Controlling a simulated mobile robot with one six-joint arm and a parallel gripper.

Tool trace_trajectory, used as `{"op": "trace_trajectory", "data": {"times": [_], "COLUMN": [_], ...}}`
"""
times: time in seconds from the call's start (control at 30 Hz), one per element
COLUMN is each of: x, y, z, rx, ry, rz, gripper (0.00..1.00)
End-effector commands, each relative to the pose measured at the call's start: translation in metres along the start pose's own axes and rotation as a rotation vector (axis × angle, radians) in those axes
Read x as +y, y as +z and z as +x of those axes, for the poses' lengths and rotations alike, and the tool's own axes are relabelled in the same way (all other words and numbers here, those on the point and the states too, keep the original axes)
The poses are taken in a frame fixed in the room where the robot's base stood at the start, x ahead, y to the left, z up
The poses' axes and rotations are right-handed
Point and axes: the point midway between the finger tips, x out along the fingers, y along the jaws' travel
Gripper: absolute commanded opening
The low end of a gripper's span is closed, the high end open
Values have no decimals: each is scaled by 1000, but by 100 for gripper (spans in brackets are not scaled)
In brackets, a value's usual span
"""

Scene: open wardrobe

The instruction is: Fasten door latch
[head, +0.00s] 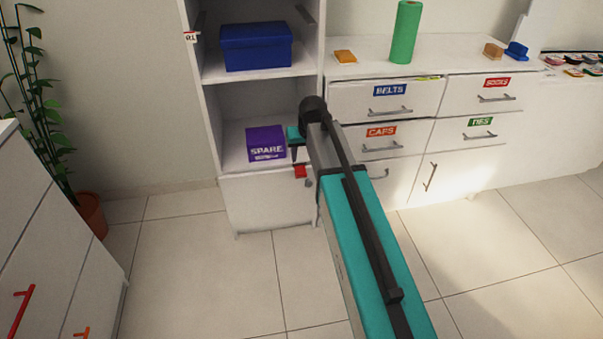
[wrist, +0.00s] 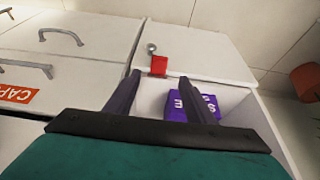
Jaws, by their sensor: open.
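The door latch is a small red piece (head: 300,171) at the upper right edge of the white lower door (head: 262,204) of the wardrobe. In the wrist view the red latch (wrist: 159,65) shows between my fingertips, with a small grey metal round part (wrist: 151,47) close to it on the door (wrist: 200,52). My gripper (head: 298,155) is just above the latch in the head view. It also shows in the wrist view (wrist: 161,74), its two dark fingers spread apart and holding nothing. I cannot tell whether a finger touches the latch. My arm hides part of the door's right side.
A purple SPARE box (head: 267,144) stands on the shelf above the door, close to my gripper. A blue box (head: 256,46) is on the shelf above. A drawer cabinet (head: 465,125) stands at the right. The floor in front is clear.

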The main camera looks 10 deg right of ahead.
Motion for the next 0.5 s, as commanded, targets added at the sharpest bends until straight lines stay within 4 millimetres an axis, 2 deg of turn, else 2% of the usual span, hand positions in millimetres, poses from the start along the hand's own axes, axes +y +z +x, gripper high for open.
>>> {"op": "trace_trajectory", "data": {"times": [0.27, 0.5], "x": [0, -1], "y": [0, 0], "z": [11, 40], "rx": [-1, -2], "ry": [0, 0], "rz": [-1, -1], "gripper": [49, 49]}}
